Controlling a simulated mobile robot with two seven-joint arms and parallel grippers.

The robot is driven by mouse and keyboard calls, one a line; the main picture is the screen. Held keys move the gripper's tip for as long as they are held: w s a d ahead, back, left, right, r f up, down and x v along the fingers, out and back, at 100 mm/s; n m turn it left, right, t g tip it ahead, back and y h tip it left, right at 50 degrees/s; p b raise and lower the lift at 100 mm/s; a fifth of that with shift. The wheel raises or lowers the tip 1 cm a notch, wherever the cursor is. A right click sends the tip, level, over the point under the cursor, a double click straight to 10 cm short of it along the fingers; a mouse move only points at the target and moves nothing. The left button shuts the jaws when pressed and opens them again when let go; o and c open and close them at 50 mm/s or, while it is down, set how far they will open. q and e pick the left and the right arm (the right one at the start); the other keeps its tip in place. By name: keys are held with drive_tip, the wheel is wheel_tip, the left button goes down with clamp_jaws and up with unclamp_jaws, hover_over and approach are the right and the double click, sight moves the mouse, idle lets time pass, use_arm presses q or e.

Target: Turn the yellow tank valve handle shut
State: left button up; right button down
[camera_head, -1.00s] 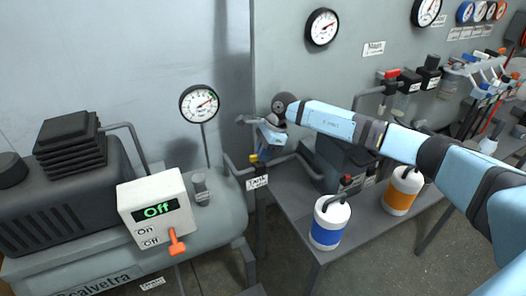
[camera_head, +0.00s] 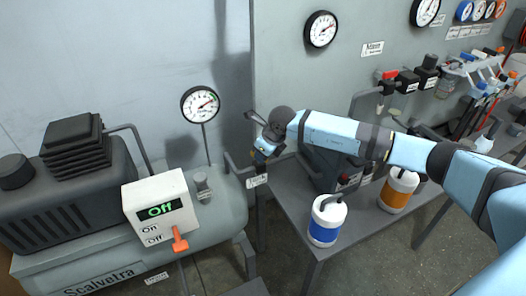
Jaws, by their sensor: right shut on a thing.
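The yellow tank valve handle (camera_head: 259,156) sits on the pipe just above a small white tag, between the compressor tank and the table. It is mostly hidden by my right gripper (camera_head: 261,155), so its angle is hard to tell. My right gripper reaches down from above and is shut on the handle. My right arm comes in from the right across the picture. My left gripper is not in view.
The compressor tank (camera_head: 95,270) stands at the left, with a switch box (camera_head: 160,207) reading "Off" and a gauge (camera_head: 200,104). A table holds a blue-banded canister (camera_head: 326,222) and an orange-banded one (camera_head: 397,190). Wall gauges and pipework fill the back right.

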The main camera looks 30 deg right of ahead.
drive_tip(key=m, duration=0.1)
drive_tip(key=m+h, duration=0.1)
drive_tip(key=shift+s+a+m, duration=0.1)
drive_tip(key=shift+a+m, duration=0.1)
drive_tip(key=shift+m, duration=0.2)
drive_tip(key=shift+a+m+t+h, duration=0.15)
drive_tip(key=shift+m+h, duration=0.2)
drive_tip(key=shift+m, duration=0.55)
drive_tip(key=shift+m+t+h, duration=0.15)
drive_tip(key=shift+m+h, duration=0.2)
drive_tip(key=shift+m, duration=0.55)
drive_tip(key=c, duration=1.1)
unclamp_jaws()
drive_tip(key=shift+c, duration=0.2)
